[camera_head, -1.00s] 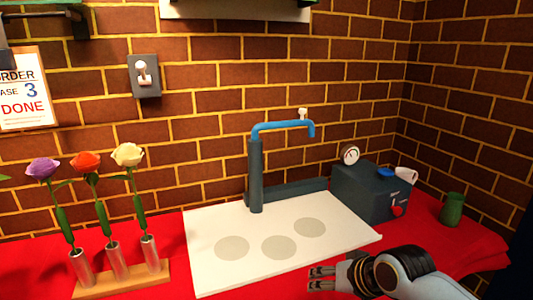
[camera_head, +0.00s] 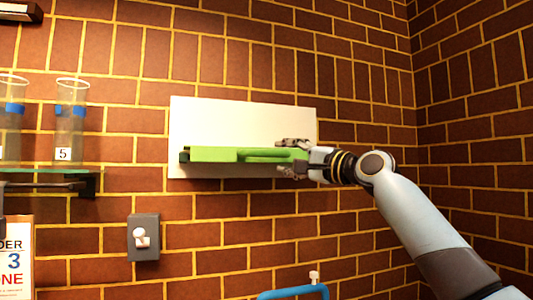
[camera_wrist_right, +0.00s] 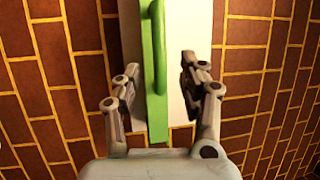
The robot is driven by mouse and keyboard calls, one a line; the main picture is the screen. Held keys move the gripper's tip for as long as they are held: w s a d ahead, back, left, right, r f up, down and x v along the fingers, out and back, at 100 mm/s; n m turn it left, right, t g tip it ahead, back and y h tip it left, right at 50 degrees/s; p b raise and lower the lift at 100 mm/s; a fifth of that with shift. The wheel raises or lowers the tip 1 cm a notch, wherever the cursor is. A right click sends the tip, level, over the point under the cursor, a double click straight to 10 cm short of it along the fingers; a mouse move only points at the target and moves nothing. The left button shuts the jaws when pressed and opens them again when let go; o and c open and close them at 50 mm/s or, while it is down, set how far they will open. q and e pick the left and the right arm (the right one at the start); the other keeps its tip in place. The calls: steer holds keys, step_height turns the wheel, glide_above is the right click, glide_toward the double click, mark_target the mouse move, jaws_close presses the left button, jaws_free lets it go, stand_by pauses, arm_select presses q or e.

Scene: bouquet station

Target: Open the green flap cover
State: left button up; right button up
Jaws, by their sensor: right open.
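The green flap cover (camera_head: 215,154) is a long green bar with a raised handle (camera_head: 262,154), set across a white panel (camera_head: 240,118) on the brick wall. My right gripper (camera_head: 292,157) is at the right end of the green flap, with one finger above it and one below. In the right wrist view, the green flap (camera_wrist_right: 155,85) runs between the two open fingers of my right gripper (camera_wrist_right: 157,95). Gaps show on both sides, so the fingers do not grip it. My left gripper is not in view.
A switch box (camera_head: 144,237) is on the wall below left of the panel. Glass tubes with blue bands, one labelled 5 (camera_head: 70,120), stand on a shelf (camera_head: 50,180) at the left. A blue faucet (camera_head: 293,292) shows at the bottom edge. The wall right of the panel is bare brick.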

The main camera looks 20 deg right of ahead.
mark_target(269, 155)
steer(key=p+x, duration=0.1)
steer(key=x, duration=0.6)
steer(key=shift+w+a, duration=0.15)
steer(key=shift+w, duration=0.2)
jaws_close()
steer(key=shift+f, duration=0.1)
